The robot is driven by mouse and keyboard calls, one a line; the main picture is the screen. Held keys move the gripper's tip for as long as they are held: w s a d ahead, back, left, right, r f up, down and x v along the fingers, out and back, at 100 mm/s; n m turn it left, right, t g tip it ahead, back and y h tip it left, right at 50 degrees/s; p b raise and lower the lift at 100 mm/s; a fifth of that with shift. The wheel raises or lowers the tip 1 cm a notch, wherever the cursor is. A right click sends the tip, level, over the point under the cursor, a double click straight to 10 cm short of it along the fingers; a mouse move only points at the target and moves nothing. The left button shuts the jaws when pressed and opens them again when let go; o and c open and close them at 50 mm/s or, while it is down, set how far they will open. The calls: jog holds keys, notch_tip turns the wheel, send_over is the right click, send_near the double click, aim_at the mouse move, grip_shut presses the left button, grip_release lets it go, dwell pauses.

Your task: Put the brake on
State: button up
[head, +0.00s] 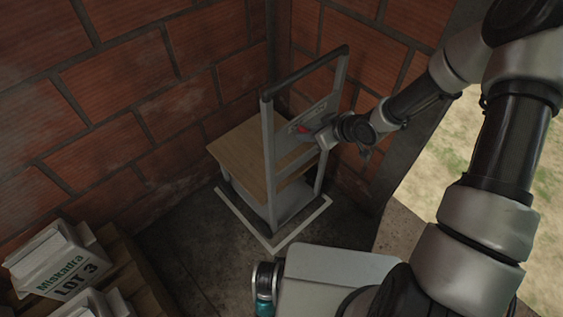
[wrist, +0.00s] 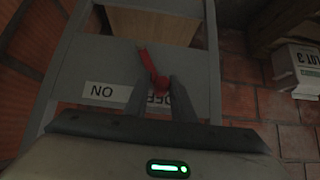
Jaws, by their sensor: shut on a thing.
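A grey cart with a wooden deck (head: 247,150) and a black-topped push handle (head: 305,72) stands in the brick corner. On its grey upright panel is a red brake lever (head: 303,129); it also shows in the wrist view (wrist: 149,62). Two white labels sit on the panel, upside down in the wrist view: an ON label (wrist: 103,92) at left and an OFF label, partly hidden behind my fingers. My gripper (wrist: 162,84) is shut on the lever's knob end, which lies by the OFF label. In the head view my gripper (head: 322,134) reaches the panel from the right.
White lines (head: 275,245) mark the floor around the cart. Brick walls (head: 130,90) stand close behind and left of it. Wooden crates with white packs marked LOT 3 (head: 60,260) are at lower left. An opening to grassy ground (head: 455,160) is at right.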

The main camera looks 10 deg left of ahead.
jog(key=shift+w+d+r, duration=0.15)
jog(key=shift+w+d, duration=0.35)
jog(key=shift+w+d+r+p, duration=0.25)
jog(key=shift+w+d+p, duration=0.8)
jog(key=shift+p, duration=0.7)
jog(key=shift+w+a, duration=0.15)
